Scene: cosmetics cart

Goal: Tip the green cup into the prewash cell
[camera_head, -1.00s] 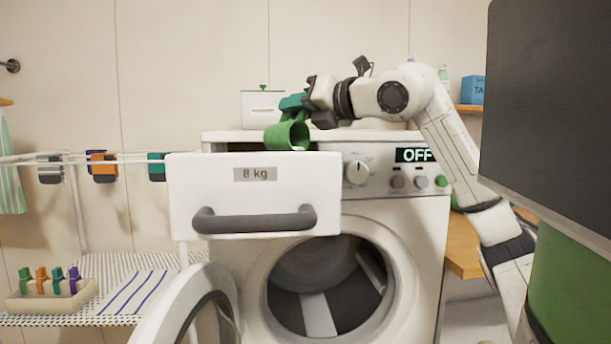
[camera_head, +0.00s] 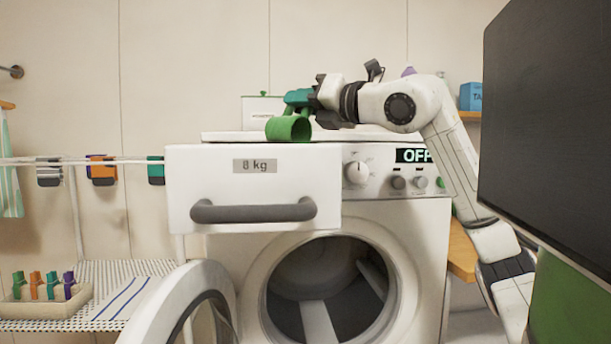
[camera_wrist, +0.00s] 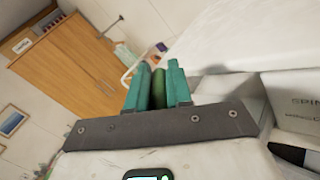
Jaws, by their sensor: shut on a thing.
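The green cup (camera_head: 288,129) is held on its side above the open washer drawer (camera_head: 200,170), near its right part. My gripper (camera_head: 297,99) has teal fingers, shut on the cup from above and to the right. In the wrist view, a green part of the cup (camera_wrist: 158,90) sits between the two teal fingers (camera_wrist: 157,84). The drawer's cells, including the prewash cell, are hidden behind the drawer front, so I cannot tell which cell lies below the cup or see any contents falling.
The washer's round door (camera_head: 190,310) stands open at lower left. A dark screen panel (camera_head: 550,120) fills the right. A rail with clips (camera_head: 100,170) runs left of the drawer. A tray of coloured clips (camera_head: 48,300) sits on the striped rack. A white box (camera_head: 258,108) stands behind.

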